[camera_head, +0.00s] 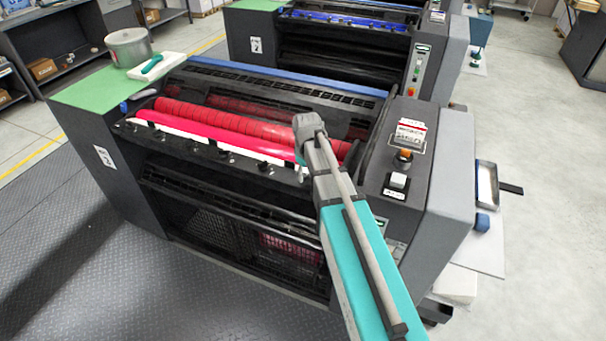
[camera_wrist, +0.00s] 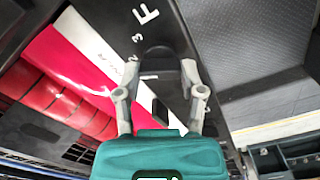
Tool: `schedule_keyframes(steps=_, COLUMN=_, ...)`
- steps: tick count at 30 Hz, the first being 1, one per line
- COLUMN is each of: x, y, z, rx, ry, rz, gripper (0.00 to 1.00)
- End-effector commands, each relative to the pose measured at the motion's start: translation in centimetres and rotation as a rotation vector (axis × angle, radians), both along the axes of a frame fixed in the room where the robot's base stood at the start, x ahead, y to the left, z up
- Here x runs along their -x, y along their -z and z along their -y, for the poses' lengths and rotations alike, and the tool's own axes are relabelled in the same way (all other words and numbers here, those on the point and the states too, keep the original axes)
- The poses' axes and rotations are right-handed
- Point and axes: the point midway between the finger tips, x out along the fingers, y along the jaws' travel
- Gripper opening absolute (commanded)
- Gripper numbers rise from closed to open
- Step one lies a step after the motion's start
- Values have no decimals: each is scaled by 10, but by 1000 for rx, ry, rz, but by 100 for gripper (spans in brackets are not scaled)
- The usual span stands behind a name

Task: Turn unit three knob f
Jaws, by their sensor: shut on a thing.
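In the wrist view, my gripper (camera_wrist: 161,68) has one finger on each side of a dark knob (camera_wrist: 158,64) and is shut on it. The knob has a short pale line on its face. A white letter F and a small 3 are printed on the dark panel just beyond it. In the head view, my arm reaches over the front printing unit (camera_head: 395,215) to the right end of its ink rollers. My arm hides the gripped knob and most of my gripper there. Other small knobs (camera_head: 223,151) sit in a row along the roller's front rail.
Red ink rollers (camera_head: 240,122) lie left of my arm. The unit's right console (camera_head: 420,135) carries buttons and stands close to my arm. A metal pot (camera_head: 128,48) stands on the green left top. Another unit (camera_head: 330,25) with blue ink stands behind. Floor is clear at front left.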

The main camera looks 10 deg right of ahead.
Motion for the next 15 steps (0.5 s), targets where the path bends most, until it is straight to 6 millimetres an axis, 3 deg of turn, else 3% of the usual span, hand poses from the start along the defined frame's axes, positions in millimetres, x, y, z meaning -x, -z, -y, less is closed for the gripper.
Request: schedule_keyframes(steps=15, x=3, y=0, z=2, rx=6, ry=306, rz=-6, gripper=4)
